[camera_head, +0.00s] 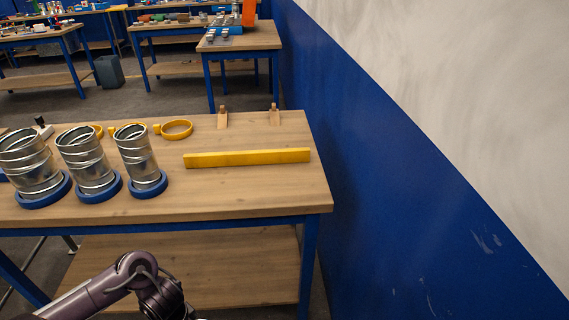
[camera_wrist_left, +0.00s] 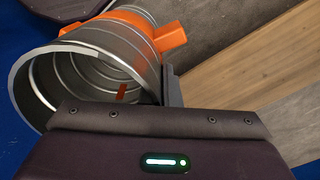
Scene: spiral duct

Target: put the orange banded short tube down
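The orange banded short tube (camera_wrist_left: 95,75) is a ribbed metal tube in the left wrist view, its open end facing the camera. An orange band (camera_wrist_left: 135,28) with a protruding block wraps its far part. My left gripper (camera_wrist_left: 172,88) is against the tube's right side, with one grey finger showing there; the other finger is hidden. It appears shut on the tube, which is tilted in the view. In the head view my left arm shows at the bottom, but its gripper and the tube are out of frame. My right gripper is in neither view.
The wooden workbench (camera_head: 240,190) holds three metal tubes in blue rings (camera_head: 148,187) at left, a yellow bar (camera_head: 248,157), yellow ring clamps (camera_head: 177,129) and two small wooden stands (camera_head: 274,115). Its front right top is clear. A blue and white wall (camera_head: 400,180) stands close on the right.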

